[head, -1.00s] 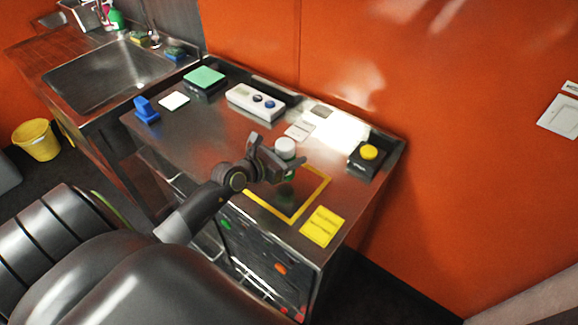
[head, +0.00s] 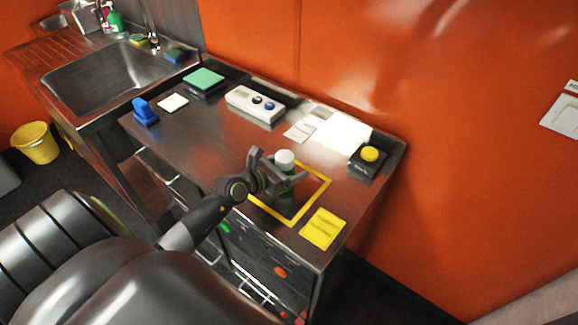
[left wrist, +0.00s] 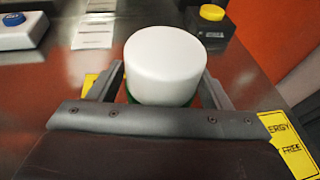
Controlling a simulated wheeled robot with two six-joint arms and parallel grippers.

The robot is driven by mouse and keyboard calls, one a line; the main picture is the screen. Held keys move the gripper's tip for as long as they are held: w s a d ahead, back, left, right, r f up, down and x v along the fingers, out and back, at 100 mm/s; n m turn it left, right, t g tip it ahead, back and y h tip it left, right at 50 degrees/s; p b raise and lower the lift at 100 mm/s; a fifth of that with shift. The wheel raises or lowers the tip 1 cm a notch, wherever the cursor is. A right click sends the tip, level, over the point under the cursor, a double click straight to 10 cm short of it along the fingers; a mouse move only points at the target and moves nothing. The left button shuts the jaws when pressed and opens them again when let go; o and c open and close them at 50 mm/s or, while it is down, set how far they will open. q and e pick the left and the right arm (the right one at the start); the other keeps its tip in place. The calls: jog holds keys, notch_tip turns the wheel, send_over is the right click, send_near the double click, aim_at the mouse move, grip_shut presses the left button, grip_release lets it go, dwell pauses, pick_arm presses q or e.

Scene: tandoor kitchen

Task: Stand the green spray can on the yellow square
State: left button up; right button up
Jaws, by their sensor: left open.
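The green spray can (head: 285,160) has a white cap and stands upright on the steel worktop. In the head view it appears within the yellow square outline (head: 318,197), though my gripper hides part of its base. My left gripper (head: 279,178) is open, with one finger on each side of the can. In the left wrist view the can's white cap (left wrist: 165,65) fills the middle between the fingers of the gripper (left wrist: 160,90), with a little green showing beneath. My right gripper is not in view.
A yellow card (head: 323,229) lies near the front right edge. A yellow button box (head: 368,160), a white control box (head: 255,104), a green pad (head: 204,78) and a blue object (head: 145,111) are on the worktop. The sink (head: 115,78) is at left, the orange wall behind.

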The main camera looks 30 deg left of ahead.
pick_arm(q)
jog(key=shift+r, duration=0.1)
jog(key=shift+s+r, duration=0.15)
jog(key=v, duration=1.1)
jog(key=shift+s, duration=0.35)
jog(key=shift+a+r, duration=0.1)
jog(key=shift+r, duration=0.1)
